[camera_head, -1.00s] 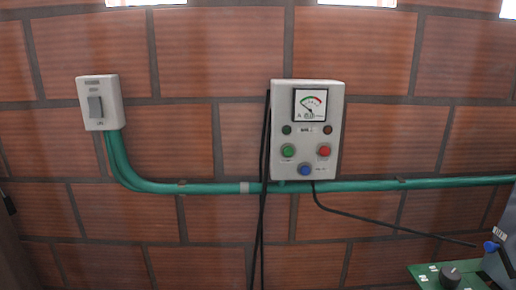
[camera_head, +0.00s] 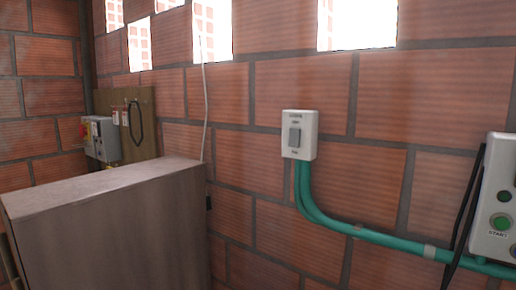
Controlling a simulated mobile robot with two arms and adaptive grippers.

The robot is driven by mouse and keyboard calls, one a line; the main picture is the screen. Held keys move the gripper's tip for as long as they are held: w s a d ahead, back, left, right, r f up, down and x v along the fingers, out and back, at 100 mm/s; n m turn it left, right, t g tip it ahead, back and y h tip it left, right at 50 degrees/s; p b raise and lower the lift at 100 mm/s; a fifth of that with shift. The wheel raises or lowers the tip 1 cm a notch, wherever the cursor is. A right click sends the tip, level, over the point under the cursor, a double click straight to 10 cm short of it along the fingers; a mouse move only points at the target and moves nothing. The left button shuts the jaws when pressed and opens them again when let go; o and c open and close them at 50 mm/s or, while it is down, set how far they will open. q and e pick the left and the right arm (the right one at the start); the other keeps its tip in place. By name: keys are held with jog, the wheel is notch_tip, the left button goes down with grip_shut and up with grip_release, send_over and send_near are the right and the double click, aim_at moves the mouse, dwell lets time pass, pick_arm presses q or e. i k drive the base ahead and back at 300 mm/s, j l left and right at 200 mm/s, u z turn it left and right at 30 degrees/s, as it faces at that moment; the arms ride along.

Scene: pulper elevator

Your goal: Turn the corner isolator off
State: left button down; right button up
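In the far left corner of the head view, a grey box (camera_head: 101,139) is mounted by a wooden board (camera_head: 141,128). A small red and yellow part (camera_head: 86,133) shows on its left side, seen at a steep angle; its position cannot be read. This looks like the corner isolator. Its lower part is partly hidden behind the cabinet. A white switch box (camera_head: 300,135) with a grey rocker is on the brick wall nearer the middle. Neither of my grippers is in view.
A tall grey-brown cabinet (camera_head: 120,235) stands in front of the corner. A control box (camera_head: 499,205) with a green start button is at the right edge. A green conduit (camera_head: 350,229) runs between the wall boxes. A white cable (camera_head: 205,95) hangs behind the cabinet.

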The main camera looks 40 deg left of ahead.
aim_at(83, 131)
jog(key=u, duration=2.4)
jog(key=i+j+u, duration=1.2)
jog(key=i+u, duration=0.3)
jog(key=i+z, duration=0.3)
jog(key=i, duration=0.25)
jog(key=i+j+z, duration=0.1)
jog(key=i+z, duration=0.2)
jog(key=i, duration=0.2)
